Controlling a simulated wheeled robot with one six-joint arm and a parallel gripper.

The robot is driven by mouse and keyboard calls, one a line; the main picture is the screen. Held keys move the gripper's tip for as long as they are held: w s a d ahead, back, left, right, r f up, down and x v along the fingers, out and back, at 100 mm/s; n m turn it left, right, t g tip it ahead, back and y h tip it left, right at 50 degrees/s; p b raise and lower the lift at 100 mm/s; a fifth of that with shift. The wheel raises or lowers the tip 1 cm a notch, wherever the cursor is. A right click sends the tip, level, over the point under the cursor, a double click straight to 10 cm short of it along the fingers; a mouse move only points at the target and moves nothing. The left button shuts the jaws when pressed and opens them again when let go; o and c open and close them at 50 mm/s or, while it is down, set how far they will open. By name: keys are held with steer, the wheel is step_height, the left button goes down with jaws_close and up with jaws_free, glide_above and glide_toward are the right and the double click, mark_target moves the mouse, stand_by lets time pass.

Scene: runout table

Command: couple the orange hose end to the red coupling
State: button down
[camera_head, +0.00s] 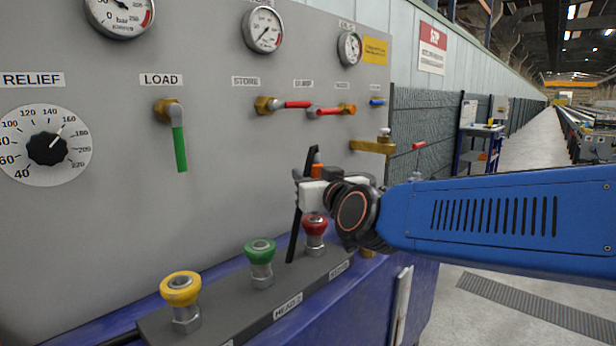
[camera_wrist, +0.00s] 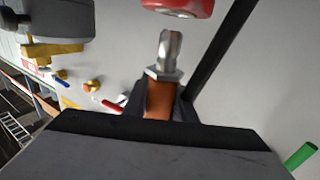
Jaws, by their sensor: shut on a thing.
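My gripper (camera_head: 314,184) is shut on the orange hose end (camera_head: 317,170), just above the red coupling (camera_head: 315,226) on the dark block. In the wrist view the orange body (camera_wrist: 159,98) sits between the fingers (camera_wrist: 160,108), with its metal nut and plug tip pointing at the red coupling (camera_wrist: 178,7). A small gap shows between tip and coupling, so they look apart. In the head view the gripper hides the plug tip. A long black strip (camera_head: 296,225), perhaps hose, slants down beside the gripper.
A green coupling (camera_head: 260,262) and a yellow coupling (camera_head: 181,300) stand left on the same block (camera_head: 225,318). The grey panel (camera_head: 215,200) behind carries gauges, a dial and valve levers. A brass fitting (camera_head: 372,146) juts out beyond my gripper.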

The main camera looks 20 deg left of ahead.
steer(key=shift+f, duration=2.35)
stand_by(0.6)
steer(key=c, duration=1.4)
jaws_free()
steer(key=v, duration=1.7)
steer(key=shift+s+d, duration=0.1)
steer(key=shift+d, duration=0.05)
